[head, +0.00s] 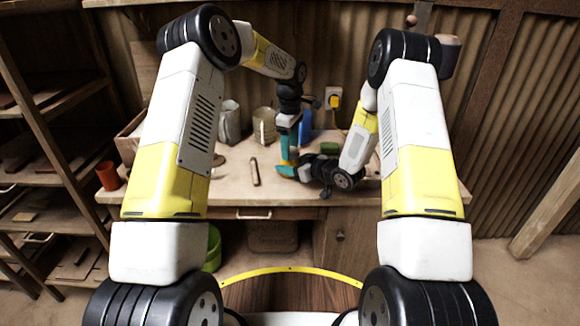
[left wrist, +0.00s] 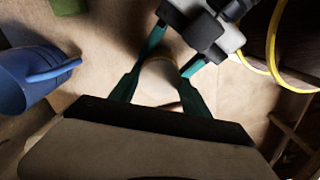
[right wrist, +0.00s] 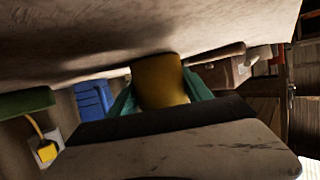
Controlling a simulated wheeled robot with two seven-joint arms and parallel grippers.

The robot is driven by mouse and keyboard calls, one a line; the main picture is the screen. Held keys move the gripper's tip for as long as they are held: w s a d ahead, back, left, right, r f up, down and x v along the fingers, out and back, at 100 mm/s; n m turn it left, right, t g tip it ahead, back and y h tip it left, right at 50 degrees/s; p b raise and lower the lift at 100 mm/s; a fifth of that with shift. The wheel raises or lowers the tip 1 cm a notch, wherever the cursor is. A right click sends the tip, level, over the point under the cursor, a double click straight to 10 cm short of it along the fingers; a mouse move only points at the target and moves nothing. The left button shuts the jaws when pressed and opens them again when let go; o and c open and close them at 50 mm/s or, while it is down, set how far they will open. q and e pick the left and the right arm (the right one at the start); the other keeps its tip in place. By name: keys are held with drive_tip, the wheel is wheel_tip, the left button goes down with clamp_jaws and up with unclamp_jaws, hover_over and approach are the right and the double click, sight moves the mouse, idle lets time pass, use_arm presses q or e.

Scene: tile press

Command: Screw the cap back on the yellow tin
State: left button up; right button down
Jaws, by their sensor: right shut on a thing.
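The yellow tin (right wrist: 160,80) is in the right wrist view, between the teal fingers of my right gripper (right wrist: 160,92), which is shut on it from the side. In the head view my right gripper (head: 288,171) lies low over the table and hides the tin. My left gripper (head: 288,160) points down from above at the same spot. In the left wrist view the fingers of my left gripper (left wrist: 160,82) stand apart, either side of a pale round top (left wrist: 158,78). I cannot tell whether this is the cap or the tin's top.
A blue jug (left wrist: 28,75) and a green block (head: 329,148) are close to the grippers. A beige mug (head: 264,126) and a grey container (head: 229,121) stand at the back. A brown rod (head: 255,172) lies on the table (head: 232,190); a red cup (head: 107,176) is far left.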

use_arm(q)
drive_tip(key=c, duration=0.6)
drive_tip(key=m, duration=1.1)
drive_tip(key=shift+m, duration=0.3)
drive_tip(key=m, duration=1.5)
drive_tip(key=shift+w+m, duration=0.1)
drive_tip(key=shift+m, duration=0.2)
drive_tip(key=m, duration=0.3)
drive_tip(key=shift+f+m, duration=0.1)
drive_tip(key=shift+m, duration=0.2)
drive_tip(key=o, duration=1.6)
